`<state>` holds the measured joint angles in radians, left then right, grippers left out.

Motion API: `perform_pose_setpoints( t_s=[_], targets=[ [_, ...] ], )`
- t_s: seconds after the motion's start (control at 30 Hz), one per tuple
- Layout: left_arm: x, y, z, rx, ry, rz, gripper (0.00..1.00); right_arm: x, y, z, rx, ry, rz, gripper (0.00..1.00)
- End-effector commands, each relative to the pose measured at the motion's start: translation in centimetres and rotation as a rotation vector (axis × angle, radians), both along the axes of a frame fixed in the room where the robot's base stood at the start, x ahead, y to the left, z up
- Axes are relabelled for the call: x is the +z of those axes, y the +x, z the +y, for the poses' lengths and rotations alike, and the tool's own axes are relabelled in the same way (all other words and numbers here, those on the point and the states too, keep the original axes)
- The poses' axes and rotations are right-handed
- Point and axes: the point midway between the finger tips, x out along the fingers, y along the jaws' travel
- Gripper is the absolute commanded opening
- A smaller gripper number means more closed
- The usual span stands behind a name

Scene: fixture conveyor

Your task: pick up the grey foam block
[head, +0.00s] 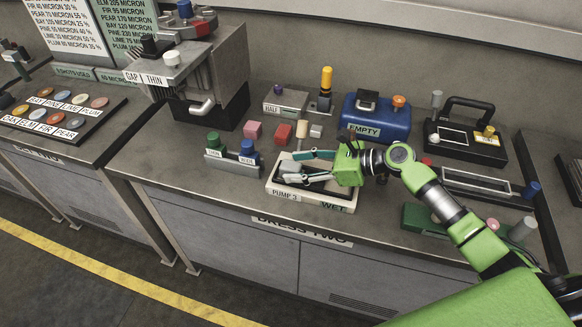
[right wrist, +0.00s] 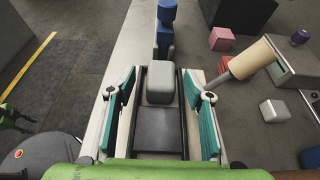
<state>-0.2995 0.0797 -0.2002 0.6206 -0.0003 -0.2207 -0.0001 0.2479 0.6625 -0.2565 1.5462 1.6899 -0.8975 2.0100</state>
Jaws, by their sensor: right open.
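My right gripper (head: 305,163) is open above the PUMP 3 tray (head: 318,199) on the bench. In the right wrist view, a rounded grey block (right wrist: 160,82) sits on the tray between the spread teal-padded fingers of this gripper (right wrist: 160,105), toward the tip end. It looks like the grey foam block. Gaps show on both sides, and neither finger touches it. A dark flat pad (right wrist: 162,130) lies nearer the palm. In the head view the fingers partly cover the tray's inside.
A tan-topped lever (right wrist: 250,60) stands close beside one finger. A small pale grey cube (head: 316,131), a red block (head: 283,134) and a pink block (head: 254,131) lie behind the tray. A stand with green and blue knobs (head: 233,163) is to its left. A blue EMPTY case (head: 375,122) stands behind.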

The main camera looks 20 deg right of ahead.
Motion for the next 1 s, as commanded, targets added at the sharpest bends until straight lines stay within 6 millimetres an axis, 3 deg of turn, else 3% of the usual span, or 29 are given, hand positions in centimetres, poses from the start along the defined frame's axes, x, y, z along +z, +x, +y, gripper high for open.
perform_pose_setpoints(
  t_s=[0.13, 0.4, 0.53, 1.0],
  targets=[
    [0.36, 0.0, -0.03, 0.0, 0.0, 0.0, 0.37, -0.5, 0.94, 1.22, -0.001, 0.001, -0.001, 0.47],
    [0.32, 0.01, -0.03, 0.0, 0.0, 0.0, 0.37, -0.72, 1.05, 1.41, -0.001, -0.001, -0.001, 0.47],
    [0.32, 0.0, -0.04, 0.0, 0.0, 0.0, 0.37, -0.72, 1.04, 1.41, -0.001, -0.001, -0.001, 0.13],
    [0.23, -0.01, -0.02, 0.0, 0.0, -0.001, 0.37, -0.28, 1.05, 1.36, 0.0, -0.001, -0.002, 0.12]
  ],
)
